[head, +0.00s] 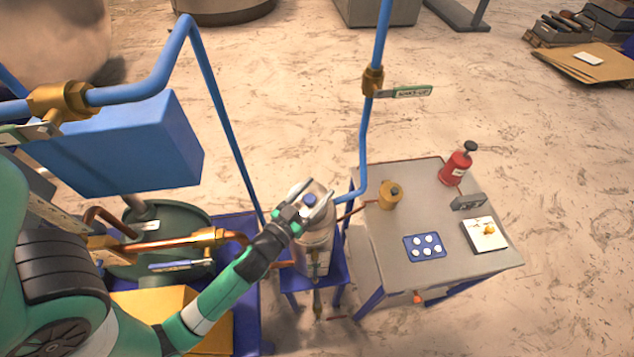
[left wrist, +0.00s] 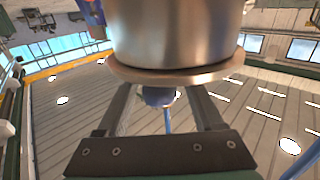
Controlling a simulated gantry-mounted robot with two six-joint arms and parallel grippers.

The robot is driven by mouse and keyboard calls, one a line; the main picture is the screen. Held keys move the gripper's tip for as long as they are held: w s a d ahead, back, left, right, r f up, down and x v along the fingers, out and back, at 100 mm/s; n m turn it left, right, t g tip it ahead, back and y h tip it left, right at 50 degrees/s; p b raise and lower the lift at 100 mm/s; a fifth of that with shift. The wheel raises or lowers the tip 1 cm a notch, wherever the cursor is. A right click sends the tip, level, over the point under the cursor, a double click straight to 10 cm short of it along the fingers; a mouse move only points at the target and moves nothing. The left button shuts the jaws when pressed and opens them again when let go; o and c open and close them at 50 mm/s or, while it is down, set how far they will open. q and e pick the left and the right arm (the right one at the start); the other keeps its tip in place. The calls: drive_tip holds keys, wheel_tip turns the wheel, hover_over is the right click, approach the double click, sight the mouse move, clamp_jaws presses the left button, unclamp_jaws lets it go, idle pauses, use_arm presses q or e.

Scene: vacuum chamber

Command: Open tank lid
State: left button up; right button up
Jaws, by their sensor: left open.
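The tank (head: 313,240) is a pale metal cylinder on a small blue stand in the middle of the head view. Its lid has a blue knob (head: 310,200) on top. In the left wrist view, which looks upside down, I see the tank's metal body (left wrist: 180,35), the lid rim (left wrist: 180,75) and the blue knob (left wrist: 158,95). My left gripper (head: 308,207) is open at the lid. Its fingers (left wrist: 163,92) stand on either side of the knob, with gaps showing. My right gripper is not in view.
A blue pipe (head: 364,140) runs close by the tank. A blue box (head: 125,145) stands at left.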

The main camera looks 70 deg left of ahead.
use_arm(q)
drive_tip(key=shift+w+a, duration=0.25)
drive_tip(key=shift+w, duration=0.1)
drive_tip(key=shift+f, duration=0.1)
clamp_jaws()
idle(1.1)
